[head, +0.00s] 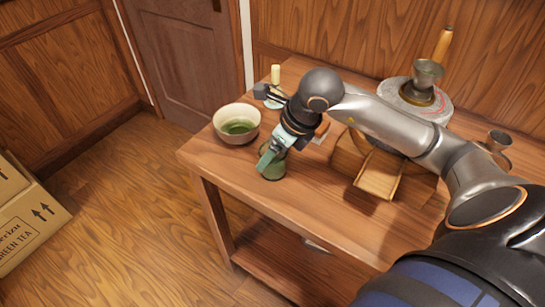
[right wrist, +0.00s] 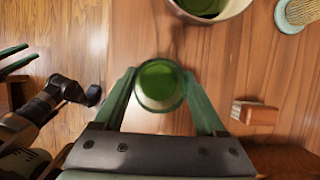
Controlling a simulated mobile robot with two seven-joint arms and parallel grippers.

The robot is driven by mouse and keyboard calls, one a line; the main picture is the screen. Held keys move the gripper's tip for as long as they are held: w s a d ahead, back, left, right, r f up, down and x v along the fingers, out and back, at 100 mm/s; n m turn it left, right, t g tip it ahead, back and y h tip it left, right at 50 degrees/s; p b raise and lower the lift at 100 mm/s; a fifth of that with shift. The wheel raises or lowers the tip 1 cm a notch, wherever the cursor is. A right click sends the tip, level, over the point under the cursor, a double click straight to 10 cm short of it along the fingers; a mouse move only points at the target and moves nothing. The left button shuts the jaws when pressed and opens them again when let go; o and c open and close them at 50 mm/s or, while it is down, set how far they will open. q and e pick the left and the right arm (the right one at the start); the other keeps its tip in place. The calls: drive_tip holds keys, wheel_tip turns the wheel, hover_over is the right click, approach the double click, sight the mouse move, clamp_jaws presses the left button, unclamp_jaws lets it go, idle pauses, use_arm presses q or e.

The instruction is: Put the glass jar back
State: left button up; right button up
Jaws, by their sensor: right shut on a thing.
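The glass jar (head: 273,171) holds green contents and is near the front left of the wooden table. In the right wrist view the jar (right wrist: 159,84) is seen from above, between the two fingers. My right gripper (head: 268,158) is shut on it from above. I cannot tell whether the jar's base touches the table.
A white bowl (head: 236,136) with green tea is close left of the jar.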

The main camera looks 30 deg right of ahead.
drive_tip(key=o, duration=1.5)
drive_tip(key=shift+o, duration=0.2)
drive_tip(key=p+v, duration=0.1)
drive_tip(key=v, duration=1.1)
